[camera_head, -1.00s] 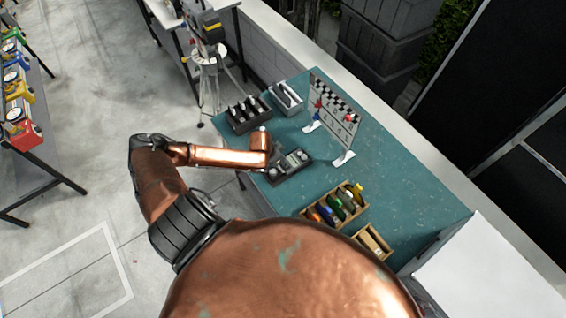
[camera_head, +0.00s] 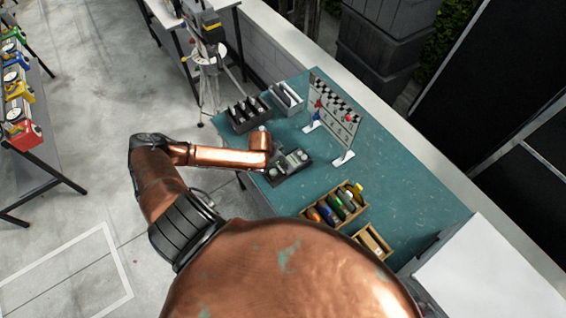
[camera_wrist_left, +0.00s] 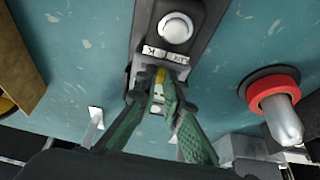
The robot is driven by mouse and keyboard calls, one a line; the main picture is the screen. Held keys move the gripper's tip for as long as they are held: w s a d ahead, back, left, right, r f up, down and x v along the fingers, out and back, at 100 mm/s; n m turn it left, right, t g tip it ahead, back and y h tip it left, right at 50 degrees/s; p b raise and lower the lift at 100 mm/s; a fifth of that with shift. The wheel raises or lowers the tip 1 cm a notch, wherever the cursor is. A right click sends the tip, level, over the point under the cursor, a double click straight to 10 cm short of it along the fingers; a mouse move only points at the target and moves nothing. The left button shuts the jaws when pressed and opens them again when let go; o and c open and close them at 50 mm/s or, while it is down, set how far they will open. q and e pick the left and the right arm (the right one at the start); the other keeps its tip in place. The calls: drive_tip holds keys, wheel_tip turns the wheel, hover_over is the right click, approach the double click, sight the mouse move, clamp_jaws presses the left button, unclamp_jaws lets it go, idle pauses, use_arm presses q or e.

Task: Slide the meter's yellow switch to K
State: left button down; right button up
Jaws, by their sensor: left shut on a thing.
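The meter (camera_head: 293,162) is a dark box lying on the teal table, beside the end of my left arm in the head view. In the left wrist view, the meter (camera_wrist_left: 205,35) shows a round silver knob and a small light label strip with a K. The yellow switch (camera_wrist_left: 161,75) sits just below that strip. My left gripper (camera_wrist_left: 160,86) has its green fingers shut on the switch, which they partly hide. The switch's exact position along its slot is hard to tell. My right gripper is not in view.
A rack of dark bottles (camera_head: 247,113) and a grey tray (camera_head: 287,98) stand behind the meter. A checkered board (camera_head: 336,112) stands to its right. A wooden crate (camera_head: 335,207) of coloured items is nearer. A red-ringed silver part (camera_wrist_left: 272,95) is close to my gripper.

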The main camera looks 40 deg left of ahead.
use_arm(q)
drive_tip(key=shift+d, duration=0.1)
drive_tip(key=shift+s+d+r+p, duration=0.1)
drive_tip(key=shift+s+d+p, duration=0.1)
drive_tip(key=shift+d+p, duration=0.3)
drive_tip(key=shift+s+d+p, duration=0.15)
drive_tip(key=shift+d+p, duration=0.3)
drive_tip(key=shift+p, duration=0.05)
drive_tip(key=c, duration=2)
unclamp_jaws()
drive_tip(key=shift+c, duration=0.2)
